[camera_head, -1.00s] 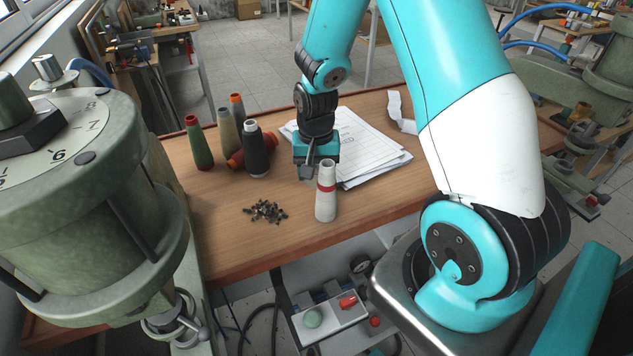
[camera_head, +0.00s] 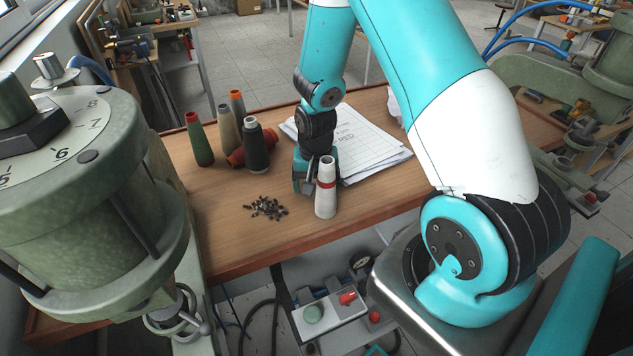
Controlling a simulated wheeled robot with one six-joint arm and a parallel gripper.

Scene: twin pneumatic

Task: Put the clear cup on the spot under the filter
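My gripper (camera_head: 306,188) points down at the wooden table, low over its surface and just behind and left of a white cone (camera_head: 326,190) with a red band. The cone hides part of the fingers, so I cannot tell whether they are open or what lies between them. The cone stands upright. I cannot make out a clear cup in this view. I cannot pick out a filter or the spot under it either.
Several thread cones (camera_head: 256,148) stand at the table's back left. Small dark pieces (camera_head: 265,207) lie in a pile left of the white cone. Papers (camera_head: 362,140) lie behind. A green machine with a dial (camera_head: 85,200) fills the left. The wooden table (camera_head: 215,240) is bare at front left.

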